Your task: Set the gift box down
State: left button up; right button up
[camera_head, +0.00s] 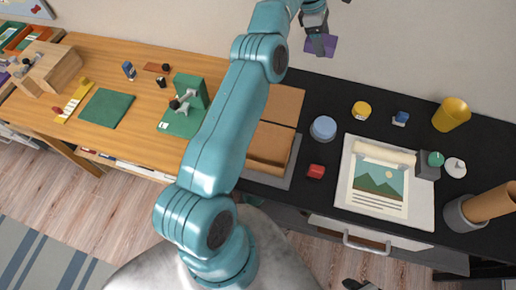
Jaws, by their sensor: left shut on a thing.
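My left arm rises through the middle of the head view, and its gripper (318,38) is at the top, right of centre. It is shut on a small purple thing, which I take to be the gift box (331,47). The gripper covers much of the box, so its lid and full shape are hidden. The box shows against the pale wall above the back edge of the dark counter (330,98), and appears held clear of it. My right gripper is not in view.
An open brown cardboard box (283,104) stands partly behind my arm.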

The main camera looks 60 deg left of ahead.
pick_arm(q)
jog(key=shift+w+d+r, duration=0.15)
jog(key=shift+w+d, duration=0.15)
jog(key=shift+d, duration=0.05)
jog(key=shift+d+r, duration=0.15)
jog(key=shift+d, duration=0.15)
jog(key=w+d+r+m+g, duration=0.1)
jog(key=d+r+m, duration=0.15)
jog(key=d, duration=0.55)
jog(key=d+r+m+g, duration=0.1)
jog(key=d+m, duration=0.2)
jog(key=d, duration=0.6)
jog(key=s+d+f+m+g+y, duration=0.1)
jog(key=s+d+f+m+g, duration=0.1)
jog(key=s+d+f+m, duration=0.2)
jog(key=s+d+f+m+g+y, duration=0.2)
jog(key=s+d+m, duration=0.4)
jog(key=m, duration=1)
jog(key=shift+s+f+g+y, duration=0.3)
jog(key=shift+s+f+g, duration=0.3)
jog(key=shift+s+f, duration=1)
